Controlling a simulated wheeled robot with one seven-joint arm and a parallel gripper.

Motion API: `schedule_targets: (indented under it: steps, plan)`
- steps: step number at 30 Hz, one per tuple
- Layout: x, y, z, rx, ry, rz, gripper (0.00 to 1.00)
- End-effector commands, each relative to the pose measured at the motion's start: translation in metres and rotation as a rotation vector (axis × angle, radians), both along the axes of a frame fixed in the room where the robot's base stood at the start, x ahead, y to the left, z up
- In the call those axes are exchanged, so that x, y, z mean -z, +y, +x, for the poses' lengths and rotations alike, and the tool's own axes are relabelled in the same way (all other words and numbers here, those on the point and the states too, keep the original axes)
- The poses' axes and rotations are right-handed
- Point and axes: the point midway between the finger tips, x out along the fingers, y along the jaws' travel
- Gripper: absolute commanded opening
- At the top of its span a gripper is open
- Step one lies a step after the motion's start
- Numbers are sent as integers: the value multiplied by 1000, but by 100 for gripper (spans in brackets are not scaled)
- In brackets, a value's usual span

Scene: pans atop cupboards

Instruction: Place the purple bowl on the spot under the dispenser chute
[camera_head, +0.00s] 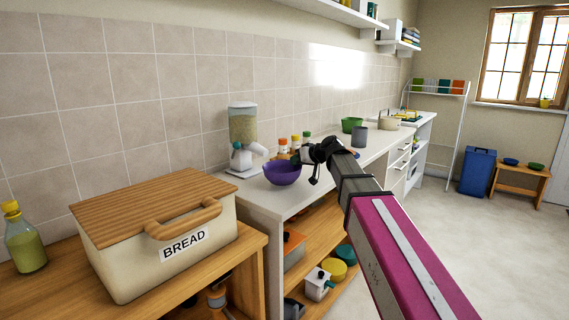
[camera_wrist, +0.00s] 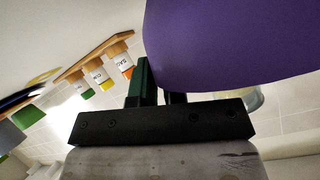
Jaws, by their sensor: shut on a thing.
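The purple bowl (camera_head: 282,172) is upright at the near end of the white counter, in front of the dispenser. My gripper (camera_head: 304,157) is shut on the bowl's right rim. In the wrist view the bowl (camera_wrist: 235,45) fills the upper right, and the gripper fingers (camera_wrist: 160,95) meet its edge. The dispenser (camera_head: 243,135) has a clear container of grain, a white chute and a white base. The bowl is to the right of the dispenser's base; I cannot tell if it touches the counter. The spot under the chute is partly visible and looks empty.
A bread box (camera_head: 160,235) stands on the wooden cabinet at the near left, beside a bottle (camera_head: 25,245). Spice jars (camera_head: 295,143) stand behind the bowl. A green bowl (camera_head: 351,124) and grey cup (camera_head: 359,137) are farther along the counter. Open shelves below hold pots.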

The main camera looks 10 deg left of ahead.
Motion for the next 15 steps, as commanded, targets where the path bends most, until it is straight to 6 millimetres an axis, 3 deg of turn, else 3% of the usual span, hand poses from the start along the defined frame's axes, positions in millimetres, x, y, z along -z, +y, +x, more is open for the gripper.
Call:
schedule_targets:
  steps: [10, 15]
  plan:
    - [0, 23, 14, -1, 0, 1, 0]
    - [-1, 46, 30, -1, 0, 1, 0]
